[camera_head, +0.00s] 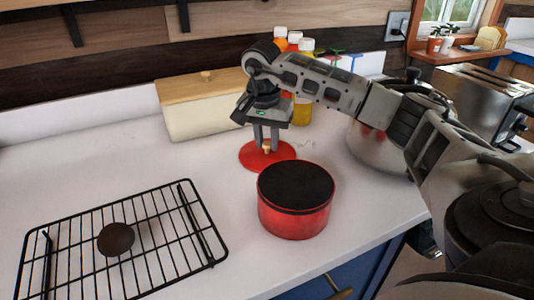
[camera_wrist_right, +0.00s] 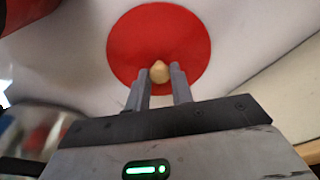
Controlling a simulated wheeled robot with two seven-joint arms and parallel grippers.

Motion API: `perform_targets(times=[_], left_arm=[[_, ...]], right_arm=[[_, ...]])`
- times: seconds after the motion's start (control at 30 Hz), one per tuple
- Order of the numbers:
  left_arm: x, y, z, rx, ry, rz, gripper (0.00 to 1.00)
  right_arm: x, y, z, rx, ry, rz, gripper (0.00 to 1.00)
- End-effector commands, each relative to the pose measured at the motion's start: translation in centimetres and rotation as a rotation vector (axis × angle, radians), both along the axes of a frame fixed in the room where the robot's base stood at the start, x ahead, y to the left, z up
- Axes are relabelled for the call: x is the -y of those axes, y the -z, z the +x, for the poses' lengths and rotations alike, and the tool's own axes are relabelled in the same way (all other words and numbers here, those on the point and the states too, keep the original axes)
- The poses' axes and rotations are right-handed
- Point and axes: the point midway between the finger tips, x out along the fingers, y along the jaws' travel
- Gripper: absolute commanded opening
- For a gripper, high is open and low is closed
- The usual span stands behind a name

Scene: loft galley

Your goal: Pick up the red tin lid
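The red tin lid (camera_head: 255,160) is a flat red disc with a small pale knob at its centre. It looks level, at or just above the white counter behind the red tin. My right gripper (camera_head: 267,147) points down over it, fingers on either side of the knob. In the right wrist view the lid (camera_wrist_right: 125,45) fills the upper middle, and the fingertips of my right gripper (camera_wrist_right: 160,68) closely flank the knob with no clear gap. The gripper appears shut on it. The lid's underside is hidden. My left gripper is not in view.
The red tin (camera_head: 295,218) with a dark top stands just in front of the lid. A cream box with a wooden lid (camera_head: 205,112) and bottles stand behind. A black wire rack (camera_head: 70,225) holds a brown disc (camera_head: 116,239). A toaster (camera_head: 485,95) stands right.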

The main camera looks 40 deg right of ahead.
Motion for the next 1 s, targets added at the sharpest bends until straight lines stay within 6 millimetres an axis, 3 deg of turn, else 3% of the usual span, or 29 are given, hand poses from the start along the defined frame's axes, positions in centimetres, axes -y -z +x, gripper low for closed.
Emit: perform_targets(times=[0.03,0.07,0.37,0.57,0.73,1.0], left_arm=[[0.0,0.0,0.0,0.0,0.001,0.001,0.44],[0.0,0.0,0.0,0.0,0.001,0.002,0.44],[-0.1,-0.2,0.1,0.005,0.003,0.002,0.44],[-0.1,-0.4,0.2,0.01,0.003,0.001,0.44],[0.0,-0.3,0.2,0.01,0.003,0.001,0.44],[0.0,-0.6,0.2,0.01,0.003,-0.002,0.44]], right_arm=[[0.0,0.0,0.0,0.0,0.0,0.0,0.08],[0.0,0.0,0.0,0.0,0.0,0.0,0.0],[0.0,-0.1,0.0,0.0,0.0,0.0,0.0],[0.0,-1.2,0.1,0.003,0.001,0.001,0.0],[-0.3,-3.8,-0.2,0.005,-0.002,0.0,0.0],[-3.0,-9.8,-4.4,0.007,-0.004,-0.003,0.0]])
